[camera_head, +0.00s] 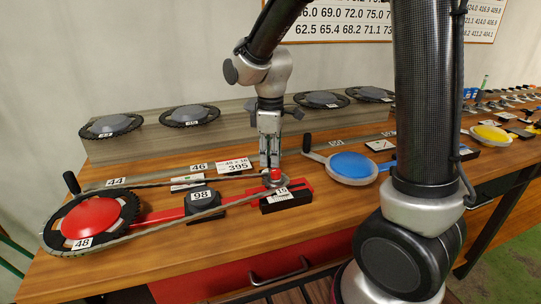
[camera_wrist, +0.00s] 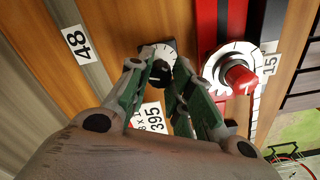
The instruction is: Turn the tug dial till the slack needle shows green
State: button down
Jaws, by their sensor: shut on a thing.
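The tug dial, a small black knob (camera_wrist: 158,74) with a white mark on a dark plate, shows between my fingertips in the wrist view. My gripper (camera_wrist: 159,66) is shut on it from above. In the head view my gripper (camera_head: 269,162) points down just behind the small red hub (camera_head: 276,175) and hides the dial.
A chain runs from the red-centred chainring (camera_head: 92,218) to the red hub, around a black block (camera_head: 202,203) marked 98. In the wrist view the red hub (camera_wrist: 240,79) stands close beside my right finger. A blue disc (camera_head: 352,167) lies to the right.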

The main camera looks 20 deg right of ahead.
jog(key=shift+m, duration=2)
jog(key=c, duration=1.3)
grip_release()
jog(key=shift+o, duration=0.2)
jog(key=shift+r, duration=0.1)
notch_tip(320, 180, up, 12)
